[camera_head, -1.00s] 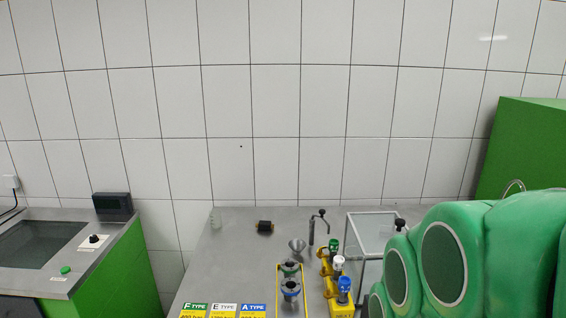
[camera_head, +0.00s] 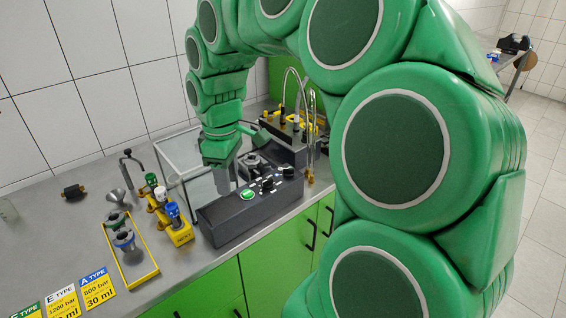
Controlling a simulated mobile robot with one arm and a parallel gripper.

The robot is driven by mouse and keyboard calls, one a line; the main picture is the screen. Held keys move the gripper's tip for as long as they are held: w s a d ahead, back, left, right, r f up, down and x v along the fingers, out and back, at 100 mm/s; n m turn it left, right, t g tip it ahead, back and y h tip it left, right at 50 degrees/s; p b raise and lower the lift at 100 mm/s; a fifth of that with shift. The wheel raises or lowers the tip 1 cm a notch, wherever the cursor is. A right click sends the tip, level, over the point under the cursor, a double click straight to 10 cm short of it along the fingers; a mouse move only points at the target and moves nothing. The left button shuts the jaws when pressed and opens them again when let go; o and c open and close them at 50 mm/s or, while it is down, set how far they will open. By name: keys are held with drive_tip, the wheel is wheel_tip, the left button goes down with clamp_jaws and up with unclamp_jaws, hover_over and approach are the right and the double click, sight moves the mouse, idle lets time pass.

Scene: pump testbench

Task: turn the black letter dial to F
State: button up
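A dark console (camera_head: 245,208) stands on the bench. Black knobs show on its sloped face, one at the front (camera_head: 267,184) and one farther right (camera_head: 288,172). No letters can be read on them at this size, so I cannot tell which is the letter dial or where it points. My gripper (camera_head: 222,182) hangs down over the back left part of the console, left of the knobs and apart from them. Its fingers are small and partly hidden, so their opening is unclear.
A green button (camera_head: 247,194) sits left of the knobs on the console. A yellow tray (camera_head: 137,281) and a yellow block with coloured valves (camera_head: 182,237) stand to the left. A glass-walled box (camera_head: 180,158) is behind. A sink tap (camera_head: 309,105) rises on the right.

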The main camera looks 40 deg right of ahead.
drive_tip(key=w+d+f+n, duration=0.1)
drive_tip(key=w+d, duration=0.5)
drive_tip(key=d, duration=0.5)
drive_tip(key=n, duration=0.1)
hover_over(288, 169)
wheel_tip(288, 169, down, 4)
drive_tip(key=shift+r, duration=0.2)
drive_tip(key=shift+d+f, duration=0.1)
drive_tip(key=shift+d, duration=0.1)
drive_tip(key=shift+a+f, duration=0.1)
drive_tip(key=shift+f, duration=3.8)
clamp_jaws()
